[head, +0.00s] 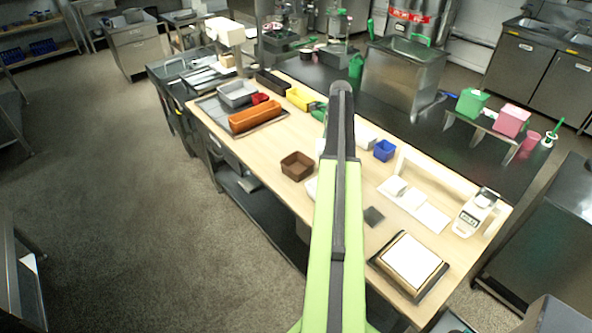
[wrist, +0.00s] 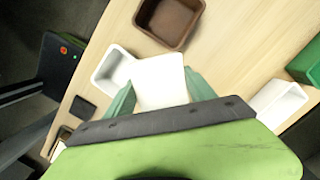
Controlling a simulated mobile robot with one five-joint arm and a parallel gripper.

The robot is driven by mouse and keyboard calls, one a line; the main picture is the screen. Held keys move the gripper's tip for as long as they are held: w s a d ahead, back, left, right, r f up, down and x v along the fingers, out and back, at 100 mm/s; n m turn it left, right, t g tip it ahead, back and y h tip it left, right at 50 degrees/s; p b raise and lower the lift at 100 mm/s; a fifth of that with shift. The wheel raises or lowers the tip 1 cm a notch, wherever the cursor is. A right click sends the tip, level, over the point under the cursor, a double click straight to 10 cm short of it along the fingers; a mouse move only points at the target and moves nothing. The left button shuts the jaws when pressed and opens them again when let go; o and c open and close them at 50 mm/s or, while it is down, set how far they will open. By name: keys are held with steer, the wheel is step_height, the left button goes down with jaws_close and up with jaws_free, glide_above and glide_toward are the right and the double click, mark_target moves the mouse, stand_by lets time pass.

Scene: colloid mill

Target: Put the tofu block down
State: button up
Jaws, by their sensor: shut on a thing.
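In the wrist view my gripper (wrist: 160,90) has its two teal fingers on either side of a white tofu block (wrist: 159,80) and is shut on it. The block is held over the light wooden table; I cannot tell whether it touches the surface. A white open container (wrist: 112,70) lies just left of the block. A brown square container (wrist: 170,22) lies beyond it, and it also shows in the head view (head: 297,166). In the head view my arm hides the gripper and the block.
The wooden table (head: 222,130) holds an orange tray (head: 255,117), a blue bin (head: 384,150), a white-topped board (head: 410,262) and a white device (head: 476,212). Another white container (wrist: 278,103) and a green one (wrist: 308,62) lie at right in the wrist view. Bare wood shows beside the brown container.

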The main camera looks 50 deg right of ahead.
steer(key=shift+w+f, duration=0.1)
steer(key=shift+f, duration=0.1)
steer(key=shift+w+a+f+b, duration=0.8)
steer(key=shift+w+f+b, duration=0.9)
steer(key=shift+f+b, duration=0.35)
steer(key=shift+w+a+f+b, duration=0.75)
steer(key=shift+w+f+b, duration=1)
steer(key=shift+f+b, duration=0.3)
steer(key=shift+w+a+f+b, duration=0.8)
steer(key=shift+w+f+b, duration=0.9)
steer(key=shift+f+b, duration=0.3)
steer(key=o, duration=1)
steer(key=shift+r, duration=0.15)
steer(key=r+p, duration=0.4)
steer(key=s+r+p, duration=0.1)
steer(key=r+p, duration=0.3)
steer(key=d+r+p, duration=0.1)
steer(key=r+p, duration=0.4)
steer(key=shift+s+d+r, duration=0.1)
steer(key=shift+s, duration=0.05)
